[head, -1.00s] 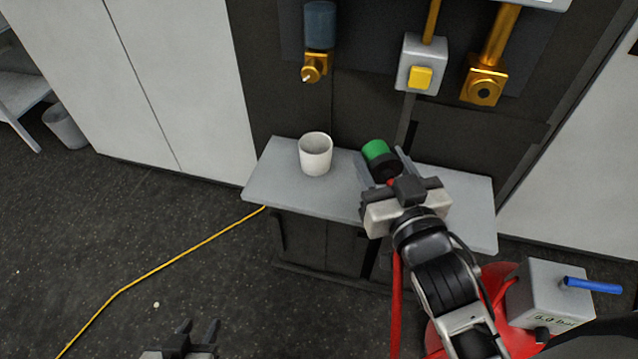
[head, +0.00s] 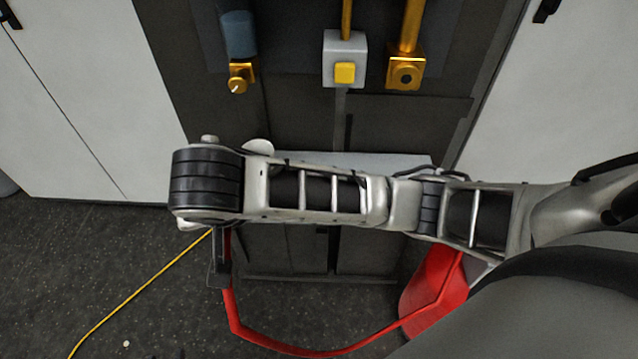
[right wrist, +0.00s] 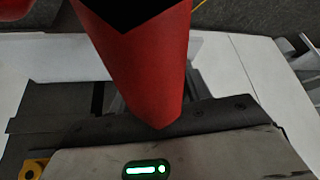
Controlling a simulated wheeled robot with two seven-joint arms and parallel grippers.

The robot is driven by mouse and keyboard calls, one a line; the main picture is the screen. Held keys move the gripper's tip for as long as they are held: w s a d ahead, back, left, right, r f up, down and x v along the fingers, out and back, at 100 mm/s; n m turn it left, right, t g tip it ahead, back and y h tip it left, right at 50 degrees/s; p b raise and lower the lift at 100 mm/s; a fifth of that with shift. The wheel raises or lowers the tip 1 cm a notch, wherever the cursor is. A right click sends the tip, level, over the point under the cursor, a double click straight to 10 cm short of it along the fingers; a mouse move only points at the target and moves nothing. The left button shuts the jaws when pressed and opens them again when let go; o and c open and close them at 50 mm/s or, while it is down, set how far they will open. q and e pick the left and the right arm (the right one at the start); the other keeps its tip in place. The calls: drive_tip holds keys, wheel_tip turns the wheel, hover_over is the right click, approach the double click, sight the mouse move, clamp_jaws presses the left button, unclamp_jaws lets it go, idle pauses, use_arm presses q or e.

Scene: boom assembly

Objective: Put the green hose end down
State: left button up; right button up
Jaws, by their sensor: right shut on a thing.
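My right arm spans the head view from right to left. Its gripper (head: 218,270) hangs down at the left end of the arm, mostly hidden behind the wrist, in front of the shelf's left end. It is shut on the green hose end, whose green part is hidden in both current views. The red hose (head: 232,310) runs from the gripper in a low loop to the right. In the right wrist view the red hose (right wrist: 150,65) fills the middle, close to the camera. My left gripper is out of view.
The grey shelf (head: 385,161) is largely covered by my arm. Only part of the white cup (head: 257,146) shows above the arm. A red tank (head: 430,280) stands at right. A yellow cable (head: 140,290) lies on open floor. Gold fittings (head: 405,72) and a yellow button (head: 345,72) are above.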

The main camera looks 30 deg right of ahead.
drive_tip(key=shift+s+d+f+m+g, duration=0.15)
drive_tip(key=shift+s+d+m+g, duration=0.25)
drive_tip(key=shift+d+g, duration=0.1)
drive_tip(key=s+d+m+g+y, duration=0.1)
drive_tip(key=s+d+m+g, duration=0.3)
drive_tip(key=d, duration=0.5)
drive_tip(key=shift+n, duration=0.4)
drive_tip(key=w+d+f, duration=0.2)
drive_tip(key=w+f, duration=0.1)
drive_tip(key=w+d+f, duration=0.2)
drive_tip(key=w+d, duration=0.1)
drive_tip(key=w+d+f, duration=0.2)
drive_tip(key=w+f, duration=0.1)
drive_tip(key=shift+w+d+f, duration=0.1)
drive_tip(key=shift+d+f, duration=0.05)
drive_tip(key=shift+f, duration=0.2)
drive_tip(key=shift+d+f, duration=0.2)
drive_tip(key=shift+f, duration=0.05)
drive_tip(key=shift+w+d+f+p, duration=0.15)
drive_tip(key=shift+f+p, duration=0.15)
drive_tip(key=shift+f, duration=1.5)
